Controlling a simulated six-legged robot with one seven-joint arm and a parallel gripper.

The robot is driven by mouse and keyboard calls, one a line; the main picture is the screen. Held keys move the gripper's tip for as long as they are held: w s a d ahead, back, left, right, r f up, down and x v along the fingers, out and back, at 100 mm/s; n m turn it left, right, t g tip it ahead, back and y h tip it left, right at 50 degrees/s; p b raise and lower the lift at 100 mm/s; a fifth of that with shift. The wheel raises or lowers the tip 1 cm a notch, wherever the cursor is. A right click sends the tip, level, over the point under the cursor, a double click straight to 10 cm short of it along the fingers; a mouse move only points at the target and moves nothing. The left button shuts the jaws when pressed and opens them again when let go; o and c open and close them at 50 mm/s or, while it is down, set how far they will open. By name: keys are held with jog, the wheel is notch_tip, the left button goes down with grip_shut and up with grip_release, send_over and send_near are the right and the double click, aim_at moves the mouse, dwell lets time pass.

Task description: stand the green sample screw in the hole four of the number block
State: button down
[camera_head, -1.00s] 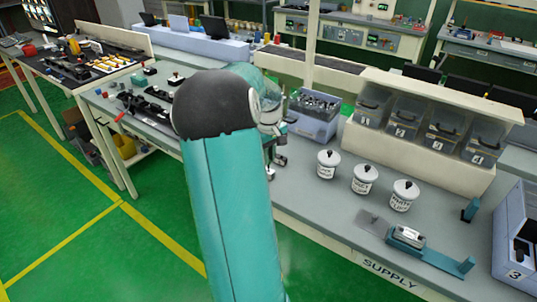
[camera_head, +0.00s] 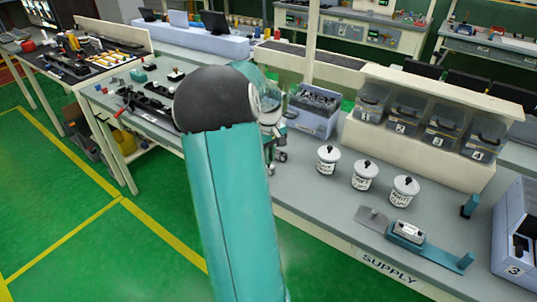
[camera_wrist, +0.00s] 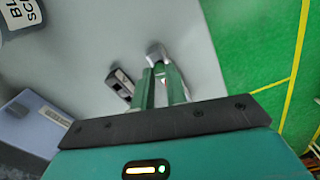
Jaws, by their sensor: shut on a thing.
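My gripper (camera_wrist: 158,76) shows at the middle of the wrist view, its two fingers pointing away over the grey bench top. It is shut on a narrow green piece, which I take to be the green sample screw (camera_wrist: 160,72); its shape is mostly hidden between the fingers. A small grey block (camera_wrist: 156,50) is just beyond the fingertips; I cannot tell whether they touch. A small dark block with a pale face (camera_wrist: 120,84) lies to the left of the fingers. I cannot make out hole numbers on either.
A lilac bin (camera_head: 315,112) stands behind my arm, also at lower left in the wrist view (camera_wrist: 35,122). Several white lidded jars (camera_head: 364,176) stand to the right. A teal holder (camera_head: 430,249) lies near the bench front. Numbered clear bins (camera_head: 405,116) line the back.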

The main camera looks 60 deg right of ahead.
jog(key=shift+f, duration=0.55)
dwell(0.4)
jog(key=c, duration=1.3)
grip_release()
jog(key=shift+c, duration=0.2)
notch_tip(320, 180, up, 14)
